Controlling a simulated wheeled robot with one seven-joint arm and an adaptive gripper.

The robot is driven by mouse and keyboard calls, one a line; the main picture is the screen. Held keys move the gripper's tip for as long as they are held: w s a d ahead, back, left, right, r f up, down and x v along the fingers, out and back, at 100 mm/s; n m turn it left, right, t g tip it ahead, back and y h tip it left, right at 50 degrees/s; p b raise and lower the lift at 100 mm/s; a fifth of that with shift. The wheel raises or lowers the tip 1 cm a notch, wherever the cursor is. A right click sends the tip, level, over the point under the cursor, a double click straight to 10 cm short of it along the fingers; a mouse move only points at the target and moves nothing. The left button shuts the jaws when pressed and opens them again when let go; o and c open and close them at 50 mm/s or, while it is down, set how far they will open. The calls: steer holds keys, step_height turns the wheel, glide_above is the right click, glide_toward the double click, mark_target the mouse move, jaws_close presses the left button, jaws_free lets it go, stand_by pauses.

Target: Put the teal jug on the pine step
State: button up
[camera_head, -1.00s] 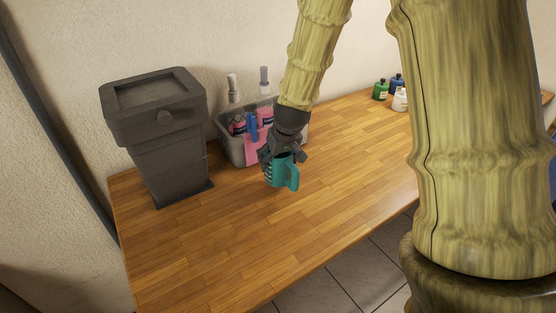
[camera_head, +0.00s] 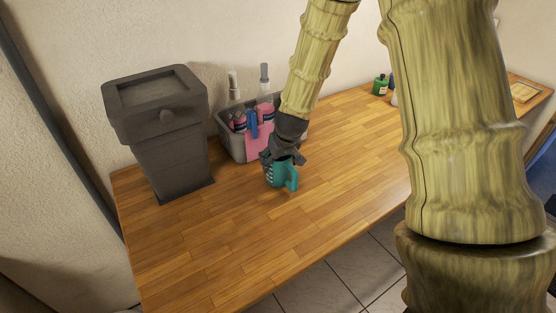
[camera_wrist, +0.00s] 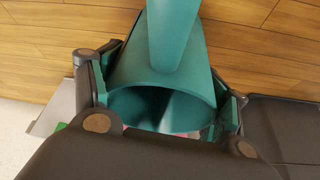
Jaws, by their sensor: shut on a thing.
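The teal jug (camera_head: 278,174) is at the middle of the wooden table, upright, with its handle to the right. My gripper (camera_head: 283,160) comes down over its top and is shut on it. In the wrist view my gripper (camera_wrist: 169,135) has a finger on either side of the open rim of the jug (camera_wrist: 160,75). I cannot tell whether the jug's base touches the table. A pale wooden piece (camera_head: 524,92) at the far right may be the pine step; it is small and partly cut off from view by my arm.
A dark grey bin (camera_head: 160,135) stands at the table's left end. A grey caddy (camera_head: 234,146) with bottles and a pink cloth is just behind the jug. A green bottle (camera_head: 380,86) stands at the back. The table's front (camera_head: 230,240) is clear.

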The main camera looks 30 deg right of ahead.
steer(key=o, duration=1.5)
steer(key=shift+f, duration=0.1)
steer(key=shift+c, duration=0.2)
steer(key=shift+o, duration=0.4)
steer(key=shift+r, duration=0.2)
